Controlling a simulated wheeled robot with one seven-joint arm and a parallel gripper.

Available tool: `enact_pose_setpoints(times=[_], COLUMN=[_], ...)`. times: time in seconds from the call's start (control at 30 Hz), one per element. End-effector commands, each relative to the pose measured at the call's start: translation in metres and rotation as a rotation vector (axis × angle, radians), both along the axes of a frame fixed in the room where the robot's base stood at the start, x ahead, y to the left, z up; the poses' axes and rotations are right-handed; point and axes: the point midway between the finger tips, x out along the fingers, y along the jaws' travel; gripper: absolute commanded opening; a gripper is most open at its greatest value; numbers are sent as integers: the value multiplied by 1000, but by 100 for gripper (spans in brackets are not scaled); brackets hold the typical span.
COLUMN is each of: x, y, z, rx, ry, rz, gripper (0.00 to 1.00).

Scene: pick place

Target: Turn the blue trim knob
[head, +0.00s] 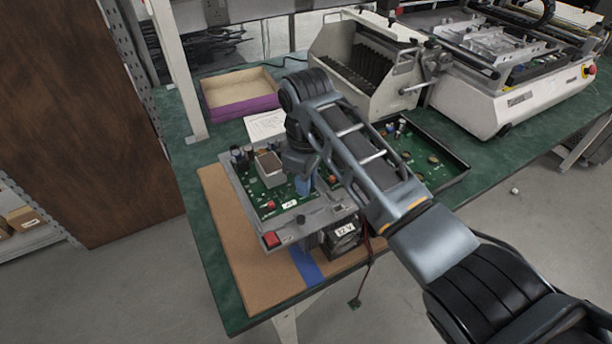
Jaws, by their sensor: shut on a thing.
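The blue trim knob (304,187) shows as a small blue patch on the green circuit board (258,195), just below my gripper. My gripper (301,172) points down over the middle of the board and is shut on the knob. The fingers are dark and small here, and my wrist hides part of the knob and the board behind it. The board lies in a grey frame fixture (320,217) with a red button (271,239) at its front left corner.
A black tray (455,172) with parts lies right of the fixture, partly behind my arm. A box labelled 12 V (344,232) sits at the front. A purple-fronted cardboard bin (240,108), a paper sheet (264,125) and white machines (510,100) stand farther back. The brown mat (240,255) is clear at front left.

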Motion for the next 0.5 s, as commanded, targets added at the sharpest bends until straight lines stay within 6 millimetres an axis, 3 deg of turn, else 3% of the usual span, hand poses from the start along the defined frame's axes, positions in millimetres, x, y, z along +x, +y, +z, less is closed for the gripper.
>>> enact_pose_setpoints(times=[0.5], x=[0], y=[0], z=[2], rx=[1], ry=[-1], rz=[492], gripper=[0])
